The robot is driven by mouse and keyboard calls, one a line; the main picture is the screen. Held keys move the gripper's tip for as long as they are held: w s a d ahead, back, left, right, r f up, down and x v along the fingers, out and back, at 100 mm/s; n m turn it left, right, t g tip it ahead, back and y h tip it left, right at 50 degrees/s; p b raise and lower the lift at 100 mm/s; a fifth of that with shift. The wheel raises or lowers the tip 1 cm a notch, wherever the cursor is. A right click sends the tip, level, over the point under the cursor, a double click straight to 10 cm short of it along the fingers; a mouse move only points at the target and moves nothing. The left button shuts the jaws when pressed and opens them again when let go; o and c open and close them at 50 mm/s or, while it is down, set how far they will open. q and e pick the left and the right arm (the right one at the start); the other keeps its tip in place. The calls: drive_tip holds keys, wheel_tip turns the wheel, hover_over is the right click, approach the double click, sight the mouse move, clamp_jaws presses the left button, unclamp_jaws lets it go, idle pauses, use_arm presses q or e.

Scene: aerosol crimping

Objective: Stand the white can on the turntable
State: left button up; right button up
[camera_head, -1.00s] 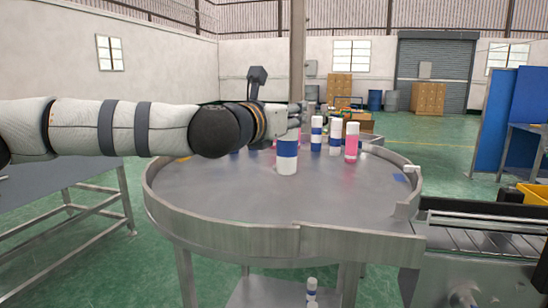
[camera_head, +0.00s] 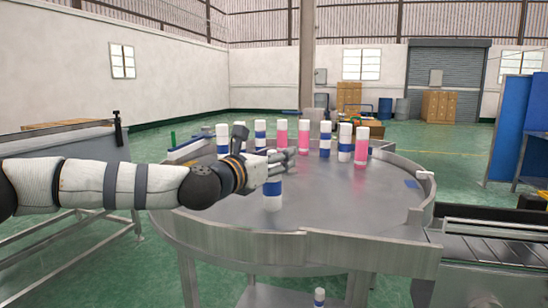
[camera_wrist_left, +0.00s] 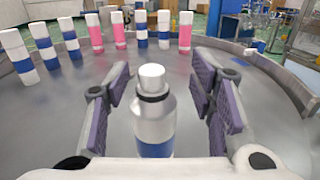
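The white can (camera_head: 272,199), with a blue band, is upright over the front left part of the turntable (camera_head: 330,205) and appears to stand on it. In the left wrist view the can (camera_wrist_left: 154,118) shows a white cap and narrow neck; its base is hidden. My left gripper (camera_head: 280,163) is at the can's upper part, and its fingers partly hide the can in the head view. In the left wrist view its fingers (camera_wrist_left: 160,98) are apart, one on each side of the can, with gaps visible. My right gripper is not in view.
Several blue-and-white cans (camera_head: 345,142) and pink-and-white cans (camera_head: 361,145) stand along the turntable's far side. A raised metal rim (camera_head: 250,240) surrounds the turntable. A conveyor (camera_head: 490,235) adjoins at the right. The turntable's middle and right are clear.

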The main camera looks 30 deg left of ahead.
use_arm(q)
drive_tip(key=s+p, duration=0.2)
drive_tip(key=s, duration=1)
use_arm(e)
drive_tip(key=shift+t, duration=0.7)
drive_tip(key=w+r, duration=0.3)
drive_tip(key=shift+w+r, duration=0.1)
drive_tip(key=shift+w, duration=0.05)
use_arm(q)
drive_tip(key=shift+a, duration=0.1)
